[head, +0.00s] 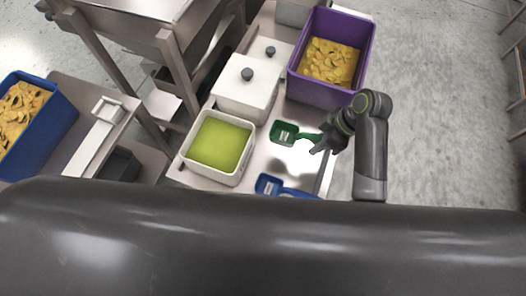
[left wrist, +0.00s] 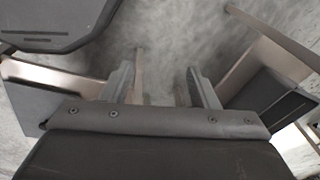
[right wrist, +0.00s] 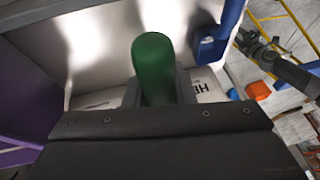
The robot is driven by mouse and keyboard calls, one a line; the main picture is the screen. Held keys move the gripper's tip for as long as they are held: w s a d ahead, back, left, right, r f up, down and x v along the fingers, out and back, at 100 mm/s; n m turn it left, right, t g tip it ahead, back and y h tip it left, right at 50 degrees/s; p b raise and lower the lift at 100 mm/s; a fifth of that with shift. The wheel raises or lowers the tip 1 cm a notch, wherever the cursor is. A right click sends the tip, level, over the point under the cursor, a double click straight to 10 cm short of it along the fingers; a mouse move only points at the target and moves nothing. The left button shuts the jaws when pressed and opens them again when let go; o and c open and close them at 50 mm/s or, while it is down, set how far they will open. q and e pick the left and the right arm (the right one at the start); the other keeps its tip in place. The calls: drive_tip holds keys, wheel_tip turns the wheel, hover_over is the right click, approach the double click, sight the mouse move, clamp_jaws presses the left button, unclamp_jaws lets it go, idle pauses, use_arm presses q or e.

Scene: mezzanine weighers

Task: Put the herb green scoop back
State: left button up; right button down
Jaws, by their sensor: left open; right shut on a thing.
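The herb green scoop (head: 284,133) is in the head view, its bowl pointing left. My right gripper (head: 319,142) is shut on its handle. The green handle (right wrist: 153,65) stands up between the fingers in the right wrist view. The scoop appears to be above the pale worktop, with a dark shadow in front of it; its exact height is unclear. A white open tub (head: 183,158) with light green contents stands to its left. A blue scoop (head: 268,184) lies in front. My left gripper (left wrist: 162,82) is open and empty above the floor; the head view does not show it.
A lidded white tub (head: 246,100) stands behind the open tub, with another lidded one (head: 270,52) beyond. A purple crate (head: 323,96) of yellow chips is close behind the scoop. A blue crate (head: 62,118) of chips stands far left. Open floor lies right.

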drive_tip(key=shift+a, duration=0.3)
drive_tip(key=shift+d+f, duration=0.1)
drive_tip(key=shift+d, duration=0.05)
drive_tip(key=f, duration=0.2)
drive_tip(key=d+f, duration=0.1)
drive_tip(key=f, duration=0.1)
drive_tip(key=shift+d+f+p, duration=0.15)
drive_tip(key=shift+f+p, duration=0.25)
drive_tip(key=shift+f, duration=0.35)
drive_tip(key=shift+a+f, duration=0.25)
drive_tip(key=shift+f, duration=0.35)
wheel_tip(320, 180, down, 3)
drive_tip(key=shift+d+f, duration=0.1)
drive_tip(key=shift+f, duration=0.1)
use_arm(q)
drive_tip(key=shift+d+r, duration=0.35)
drive_tip(key=shift+d, duration=0.2)
drive_tip(key=shift+d+r, duration=0.3)
drive_tip(key=shift+d, duration=0.25)
use_arm(e)
drive_tip(key=shift+f, duration=0.15)
drive_tip(key=c, duration=1.2)
unclamp_jaws()
use_arm(q)
drive_tip(key=shift+a, duration=0.25)
